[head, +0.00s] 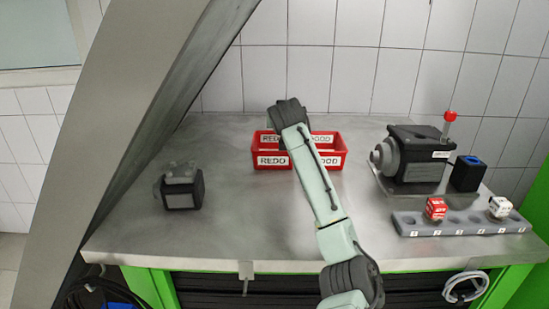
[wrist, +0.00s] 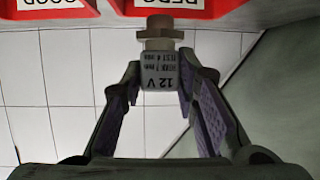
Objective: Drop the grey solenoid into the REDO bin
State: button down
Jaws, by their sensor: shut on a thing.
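My gripper (wrist: 160,82) is shut on the grey solenoid (wrist: 161,68), a small block marked 12 V with a brass-coloured threaded end. The solenoid is between the fingertips in the wrist view, its brass end toward the top of the picture. The red double bin (head: 271,161) stands at the back middle of the bench, with REDO on its left half and GOOD on its right. In the wrist view the REDO half (wrist: 135,9) shows upside down at the top, close to the brass end. In the head view my arm hides the gripper tips and solenoid.
A grey rack (head: 465,223) at right holds a red block (head: 435,208) and a white block (head: 500,207). Behind it are a dark pump (head: 415,160) and a black box with a blue top (head: 468,174). A dark device (head: 182,189) stands left. The front-left bench is clear.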

jog(key=shift+r, duration=0.15)
jog(key=c, duration=1.2)
grip_release()
jog(key=v, duration=1.2)
jog(key=shift+s, duration=0.1)
